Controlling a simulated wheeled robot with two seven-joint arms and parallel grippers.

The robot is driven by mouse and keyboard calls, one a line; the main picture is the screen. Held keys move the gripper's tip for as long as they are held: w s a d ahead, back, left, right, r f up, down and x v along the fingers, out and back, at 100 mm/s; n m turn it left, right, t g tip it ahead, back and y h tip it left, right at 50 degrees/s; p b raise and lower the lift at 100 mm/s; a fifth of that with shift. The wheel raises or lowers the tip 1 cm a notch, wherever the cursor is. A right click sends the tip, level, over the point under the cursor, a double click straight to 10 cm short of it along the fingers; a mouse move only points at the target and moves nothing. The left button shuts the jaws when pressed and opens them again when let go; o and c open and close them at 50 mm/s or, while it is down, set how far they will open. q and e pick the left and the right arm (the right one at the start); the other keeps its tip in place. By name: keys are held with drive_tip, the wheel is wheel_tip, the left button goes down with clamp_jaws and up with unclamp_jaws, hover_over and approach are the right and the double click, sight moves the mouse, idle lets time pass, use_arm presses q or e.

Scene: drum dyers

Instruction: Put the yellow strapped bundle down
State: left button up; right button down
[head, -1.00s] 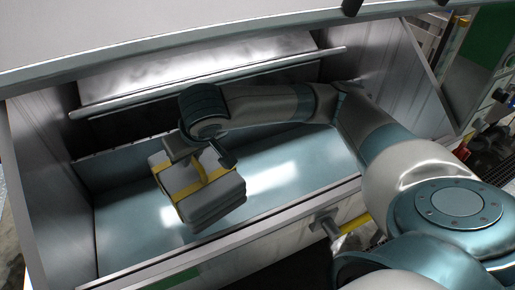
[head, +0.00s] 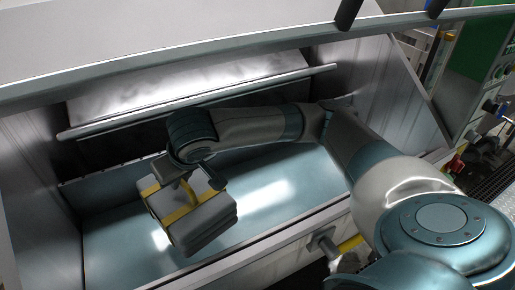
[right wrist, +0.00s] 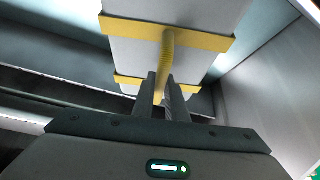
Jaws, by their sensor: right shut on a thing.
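The yellow strapped bundle (head: 203,222) is a stack of grey folded layers with yellow straps, inside the metal trough of the machine. My right gripper (head: 190,186) is over it, shut on the bundle's yellow strap. In the right wrist view the fingers (right wrist: 165,97) close on a yellow strap handle (right wrist: 167,55), and the pale bundle (right wrist: 195,58) fills the space beyond them. I cannot tell whether the bundle's underside touches the trough floor. My left gripper is not in view.
The trough's blue-grey floor (head: 265,195) is bare to the right of the bundle. Its front rim (head: 290,235) and side walls enclose it. A metal flap with a bar (head: 200,98) overhangs the back. Cluttered machinery stands at the far right.

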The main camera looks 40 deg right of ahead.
sight(204, 183)
drive_tip(key=shift+d+f+n, duration=0.4)
drive_tip(key=shift+d+f, duration=0.1)
drive_tip(key=shift+d, duration=0.2)
drive_tip(key=s+d+n+g+y+b, duration=0.1)
drive_tip(key=d+n+g+y+b, duration=0.1)
drive_tip(key=d+n, duration=0.7)
drive_tip(key=shift+s+d+f+n+y+b, duration=0.3)
drive_tip(key=shift+d+y+b, duration=0.8)
drive_tip(key=shift+d, duration=2.8)
drive_tip(key=shift+w, duration=0.1)
drive_tip(key=w+a+f+p, duration=0.1)
drive_tip(key=a+f, duration=0.1)
drive_tip(key=a, duration=0.1)
drive_tip(key=w+a+f+p, duration=0.1)
drive_tip(key=a+f+p, duration=0.1)
drive_tip(key=a, duration=0.2)
drive_tip(key=w+a+f+p, duration=0.2)
drive_tip(key=a+f, duration=0.1)
drive_tip(key=a, duration=0.1)
drive_tip(key=shift+s+f, duration=0.1)
drive_tip(key=shift+f, duration=0.05)
